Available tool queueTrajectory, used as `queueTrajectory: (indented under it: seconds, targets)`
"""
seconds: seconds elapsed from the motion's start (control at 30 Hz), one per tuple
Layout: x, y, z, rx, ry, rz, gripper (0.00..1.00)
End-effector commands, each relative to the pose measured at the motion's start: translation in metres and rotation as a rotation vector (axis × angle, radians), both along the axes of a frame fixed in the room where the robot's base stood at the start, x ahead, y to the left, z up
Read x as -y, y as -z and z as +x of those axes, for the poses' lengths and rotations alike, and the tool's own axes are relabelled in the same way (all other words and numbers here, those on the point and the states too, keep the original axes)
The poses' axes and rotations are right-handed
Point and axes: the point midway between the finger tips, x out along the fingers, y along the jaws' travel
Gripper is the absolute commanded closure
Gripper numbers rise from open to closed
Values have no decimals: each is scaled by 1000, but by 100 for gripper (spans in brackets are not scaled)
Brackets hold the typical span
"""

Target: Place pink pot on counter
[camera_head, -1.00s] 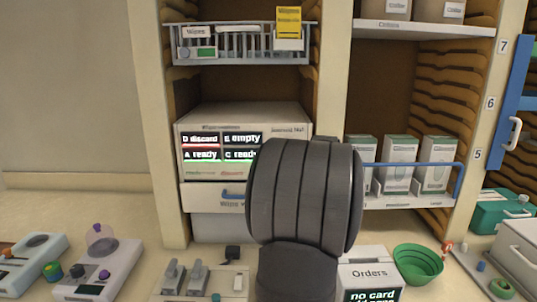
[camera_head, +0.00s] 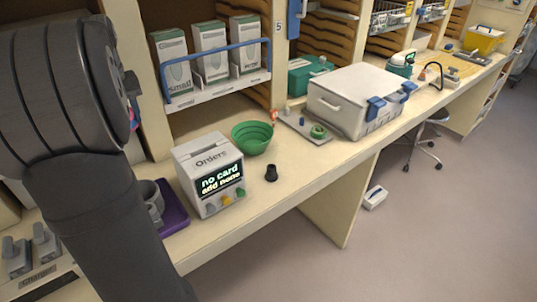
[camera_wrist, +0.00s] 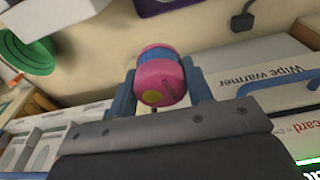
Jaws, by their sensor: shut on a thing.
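My gripper (camera_wrist: 157,90) is shut on the pink pot (camera_wrist: 160,78) in the wrist view, with a blue finger on each side of it. The pot is pink with a blue band and a yellow spot on one end. In the head view my dark arm hides most of the gripper and pot; only a little pink and blue shows past its right edge. The cream counter (camera_head: 262,200) runs from the lower left to the upper right, with bare surface beside the orders box.
The orders box (camera_head: 211,175), green bowl (camera_head: 253,138) and small black cup (camera_head: 271,173) stand on the counter. A purple mat (camera_head: 174,220) with a grey cup lies left of the box. A large white case (camera_head: 345,100) stands farther right. The counter's front edge drops to the floor.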

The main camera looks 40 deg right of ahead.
Motion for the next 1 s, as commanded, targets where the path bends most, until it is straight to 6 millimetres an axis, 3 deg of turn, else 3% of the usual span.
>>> queueTrajectory:
  seconds: [0.27,0.47,0.8,1.0]
  targets:
    - [76,0,-18,-4,37,-1,77]
    - [152,0,-49,-5,69,1,77]
    - [269,0,-127,-3,123,2,77]
    - [320,0,-178,0,146,2,77]
